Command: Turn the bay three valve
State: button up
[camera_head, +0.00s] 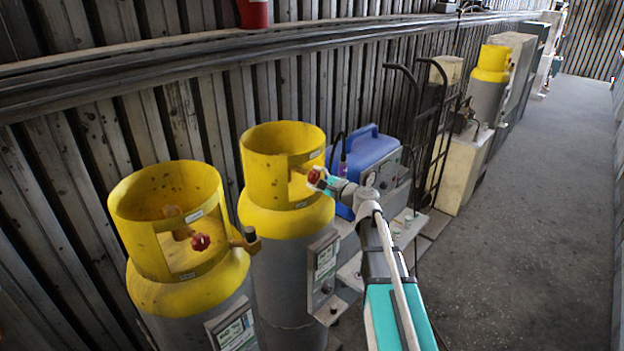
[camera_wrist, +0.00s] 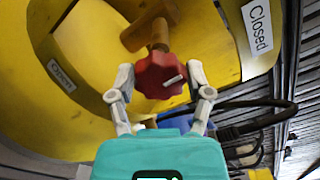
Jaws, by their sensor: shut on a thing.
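A red lobed valve knob (camera_wrist: 160,75) on a brass stem sits in the opening of a yellow cylinder collar. It also shows in the head view (camera_head: 314,176) on the second cylinder (camera_head: 285,145). My gripper (camera_wrist: 160,80) is shut on this knob, one finger on each side; in the head view my gripper (camera_head: 321,180) reaches in from the right. A white mark on the knob points right. A "Closed" label (camera_wrist: 257,27) is at upper right and an "Open" label (camera_wrist: 62,78) at left. The bay plate (camera_head: 325,263) is too small to read surely.
A nearer yellow-topped cylinder (camera_head: 165,240) with its own red knob (camera_head: 200,241) stands at left. A blue machine (camera_head: 366,160) and a black hand truck (camera_head: 440,130) stand beyond. The corrugated wall is behind; the floor (camera_head: 530,220) at right is clear.

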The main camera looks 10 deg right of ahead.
jog(key=shift+s+f, duration=0.15)
jog(key=shift+s, duration=0.05)
dwell(0.4)
jog(key=o, duration=1.1)
jog(key=shift+o, duration=0.2)
jog(key=shift+m, duration=0.3)
jog(key=shift+w, duration=0.1)
jog(key=shift+d, duration=0.1)
jog(key=v, duration=1.2)
